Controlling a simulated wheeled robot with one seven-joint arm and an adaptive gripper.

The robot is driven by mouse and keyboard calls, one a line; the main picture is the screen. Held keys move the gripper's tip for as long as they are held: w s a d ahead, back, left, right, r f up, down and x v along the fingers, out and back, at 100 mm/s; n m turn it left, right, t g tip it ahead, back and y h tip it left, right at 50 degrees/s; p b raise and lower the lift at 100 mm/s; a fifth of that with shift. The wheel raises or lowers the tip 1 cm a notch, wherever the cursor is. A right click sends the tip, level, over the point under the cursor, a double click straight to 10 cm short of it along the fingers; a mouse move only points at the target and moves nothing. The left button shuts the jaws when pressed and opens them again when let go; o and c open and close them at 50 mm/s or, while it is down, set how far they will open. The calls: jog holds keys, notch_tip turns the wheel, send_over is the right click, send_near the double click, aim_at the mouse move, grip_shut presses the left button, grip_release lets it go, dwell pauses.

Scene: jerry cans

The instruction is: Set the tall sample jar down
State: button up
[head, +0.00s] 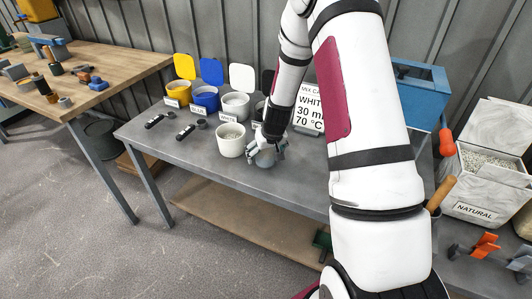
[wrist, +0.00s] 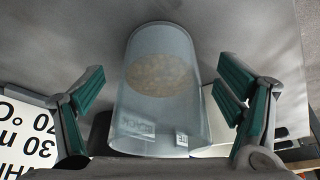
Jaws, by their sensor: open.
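A white pot (head: 231,141) with pale contents stands just left of the jar. Yellow, blue and white lidded tubs (head: 206,98) stand behind. A sign (head: 305,108) reads WHITE, 30 ml, 70 °C. A NATURAL bin (head: 474,210) is at right. The bench (head: 185,172) has free room at front left.

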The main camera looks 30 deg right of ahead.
jog(key=a+v, duration=0.3)
jog(key=v, duration=0.8)
jog(key=a+v, duration=0.2)
jog(key=v, duration=0.9)
jog(key=s+a+r, duration=0.3)
jog(key=s, duration=0.5)
jog(key=s+a+r+n, duration=0.1)
jog(key=s+a+r, duration=0.2)
jog(key=s, duration=0.6)
jog(key=s+a+r+n+g, duration=0.1)
jog(key=s+a+r, duration=0.2)
jog(key=s, duration=0.6)
jog(key=shift+a+r+y+p, duration=0.4)
jog(key=shift+r+p, duration=0.05)
jog(key=shift+r, duration=0.2)
jog(key=shift+s+r, duration=0.1)
